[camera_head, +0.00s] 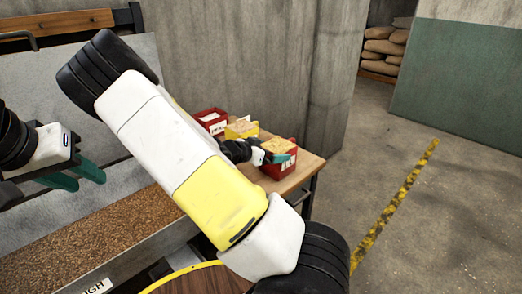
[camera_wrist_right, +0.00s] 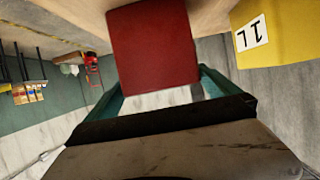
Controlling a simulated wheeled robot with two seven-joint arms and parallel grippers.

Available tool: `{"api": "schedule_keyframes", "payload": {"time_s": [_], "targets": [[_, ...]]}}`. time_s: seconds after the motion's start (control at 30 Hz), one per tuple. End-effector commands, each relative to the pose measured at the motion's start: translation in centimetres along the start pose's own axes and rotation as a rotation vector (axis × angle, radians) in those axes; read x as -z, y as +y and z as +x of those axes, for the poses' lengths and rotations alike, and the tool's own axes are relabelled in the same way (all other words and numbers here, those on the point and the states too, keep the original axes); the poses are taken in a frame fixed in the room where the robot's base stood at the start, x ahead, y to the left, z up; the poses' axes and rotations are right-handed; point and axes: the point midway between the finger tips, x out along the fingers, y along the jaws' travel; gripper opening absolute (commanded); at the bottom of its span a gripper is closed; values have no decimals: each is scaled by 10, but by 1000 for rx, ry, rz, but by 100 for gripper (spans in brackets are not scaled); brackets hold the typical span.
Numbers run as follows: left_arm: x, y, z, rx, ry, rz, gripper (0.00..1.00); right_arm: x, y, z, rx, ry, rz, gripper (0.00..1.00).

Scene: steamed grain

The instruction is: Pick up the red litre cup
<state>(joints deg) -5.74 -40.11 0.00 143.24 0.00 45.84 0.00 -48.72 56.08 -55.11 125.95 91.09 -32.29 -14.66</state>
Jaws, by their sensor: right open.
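A red cup (camera_head: 285,166) with tan grain showing at its top stands at the right end of the wooden table. My right gripper (camera_head: 272,158) is at this cup, partly hidden behind my forearm. In the right wrist view the red cup's plain face (camera_wrist_right: 153,50) lies ahead, between the two teal fingers (camera_wrist_right: 160,95); the fingers are apart, and I cannot tell whether they touch it. My left gripper (camera_head: 78,176) is at the far left over the grey metal surface, its teal fingers apart with nothing between them.
A yellow cup (camera_head: 241,129) with grain stands behind the red cup; its "1L" label shows in the wrist view (camera_wrist_right: 252,34). Another red container (camera_head: 211,116) with a label stands further back. A tray of brown grain (camera_head: 100,224) lies lower left. Floor is open on the right.

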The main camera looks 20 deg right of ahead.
Motion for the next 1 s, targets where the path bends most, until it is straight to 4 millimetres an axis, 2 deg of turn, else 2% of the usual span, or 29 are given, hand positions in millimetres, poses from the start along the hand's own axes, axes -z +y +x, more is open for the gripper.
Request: {"api": "schedule_keyframes", "payload": {"time_s": [0.33,0.47,0.67,1.0], "targets": [[0,0,0,0,0,0,36,-4,-2,45,-2,1,-1,100],[0,0,0,0,0,0,36,-4,-2,52,0,-1,0,100],[0,0,0,0,0,0,36,-5,-2,52,1,-2,0,100],[0,0,0,0,0,0,36,-5,-2,52,1,-2,0,35]]}}
